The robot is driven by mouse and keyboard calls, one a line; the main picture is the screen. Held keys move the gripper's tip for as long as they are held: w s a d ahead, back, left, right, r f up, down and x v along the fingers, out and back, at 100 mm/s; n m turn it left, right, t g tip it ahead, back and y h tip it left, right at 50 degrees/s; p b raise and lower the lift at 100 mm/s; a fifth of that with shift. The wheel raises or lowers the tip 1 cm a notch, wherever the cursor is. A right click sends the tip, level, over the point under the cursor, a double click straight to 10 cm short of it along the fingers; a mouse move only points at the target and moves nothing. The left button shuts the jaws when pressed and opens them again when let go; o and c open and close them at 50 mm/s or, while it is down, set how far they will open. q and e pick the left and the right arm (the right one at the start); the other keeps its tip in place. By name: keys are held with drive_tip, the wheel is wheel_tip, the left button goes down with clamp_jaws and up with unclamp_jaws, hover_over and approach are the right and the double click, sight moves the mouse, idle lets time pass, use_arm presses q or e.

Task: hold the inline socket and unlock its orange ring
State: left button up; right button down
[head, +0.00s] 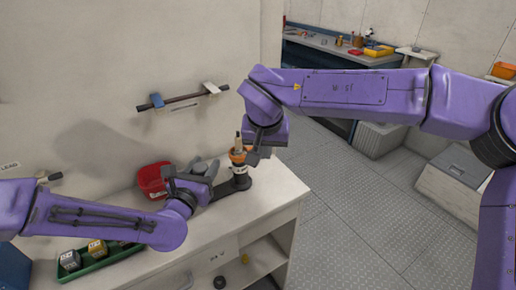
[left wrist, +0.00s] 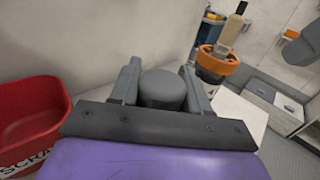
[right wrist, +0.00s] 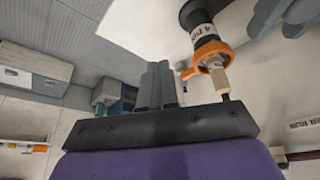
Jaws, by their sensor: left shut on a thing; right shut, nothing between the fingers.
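The inline socket (head: 240,178) is a dark upright cylinder with a white label, near the bench's right end. Its orange ring (head: 238,155) is at the top, with a beige piece rising from it. The right wrist view shows the ring (right wrist: 211,55) with a small side lug. My left gripper (head: 203,170) is shut on a dark grey cylinder (left wrist: 163,90), left of the ring; I cannot tell whether this belongs to the socket. My right gripper (right wrist: 158,85) is shut and empty beside the ring's lug; contact is unclear.
A red bin (head: 153,180) stands behind my left gripper. A green tray (head: 100,262) with small boxes is at the bench's front left. A wall rail (head: 183,98) with blue and white clips is above. Open floor lies right of the bench (head: 272,198).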

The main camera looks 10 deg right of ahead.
drive_tip(key=v, duration=0.7)
drive_tip(key=shift+d+r, duration=0.4)
drive_tip(key=shift+d, duration=0.4)
drive_tip(key=shift+s, duration=0.1)
use_arm(q)
drive_tip(key=o, duration=1.4)
drive_tip(key=shift+c, duration=0.2)
